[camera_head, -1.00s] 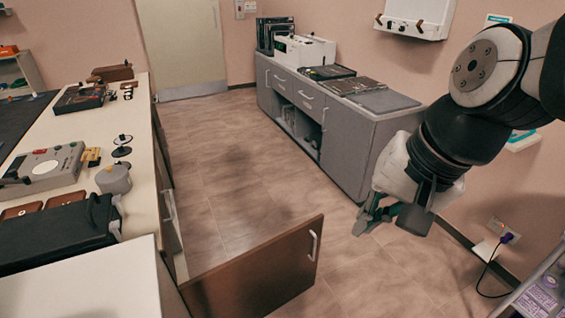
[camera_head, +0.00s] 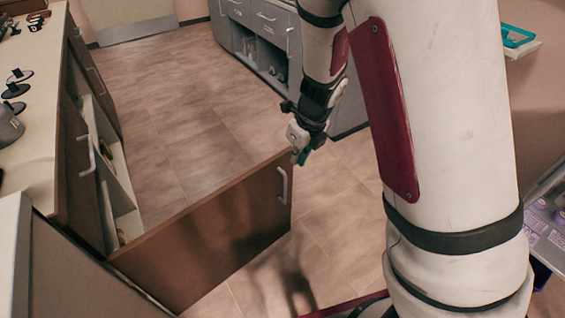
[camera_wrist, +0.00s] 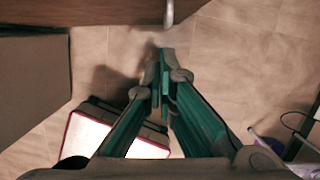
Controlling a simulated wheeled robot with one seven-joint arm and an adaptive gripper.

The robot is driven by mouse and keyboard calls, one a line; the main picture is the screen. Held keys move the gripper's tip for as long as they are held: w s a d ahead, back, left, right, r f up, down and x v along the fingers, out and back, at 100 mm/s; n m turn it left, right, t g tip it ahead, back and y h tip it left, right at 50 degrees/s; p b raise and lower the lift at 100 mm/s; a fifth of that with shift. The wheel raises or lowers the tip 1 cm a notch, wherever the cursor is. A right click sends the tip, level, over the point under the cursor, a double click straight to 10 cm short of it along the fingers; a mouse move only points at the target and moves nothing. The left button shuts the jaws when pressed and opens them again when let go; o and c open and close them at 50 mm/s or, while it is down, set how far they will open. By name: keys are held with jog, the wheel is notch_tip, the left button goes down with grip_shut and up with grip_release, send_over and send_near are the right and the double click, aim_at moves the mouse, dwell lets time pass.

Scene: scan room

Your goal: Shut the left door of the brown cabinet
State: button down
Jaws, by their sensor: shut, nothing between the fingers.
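The brown cabinet (camera_head: 78,195) stands at the left under a pale countertop. Its near, left door (camera_head: 225,228) stands wide open, sticking out across the floor toward the right. The door's pale bar handle (camera_head: 283,186) is near its free edge. My gripper (camera_head: 301,158) is beside the free upper corner of this door, in front of the grey counter. In the wrist view my gripper (camera_wrist: 162,52) has its green fingers together, with nothing between them. The door's edge crosses the top of that view, and the handle (camera_wrist: 169,16) shows just ahead of the fingertips. Contact cannot be told.
Inside the cabinet, pale shelves (camera_head: 121,205) show behind the open door. Another handle (camera_head: 88,157) is on the cabinet front farther back. A grey counter (camera_head: 262,42) stands across the aisle. The tiled floor (camera_head: 165,130) between them is clear. A cart with purple items (camera_head: 548,225) is at right.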

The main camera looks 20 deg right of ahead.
jog(key=b, duration=0.6)
send_near(281, 167)
jog(key=s+f, duration=0.5)
jog(key=s, duration=0.1)
jog(key=w, duration=0.1)
jog(key=w+a, duration=0.2)
jog(key=w, duration=0.1)
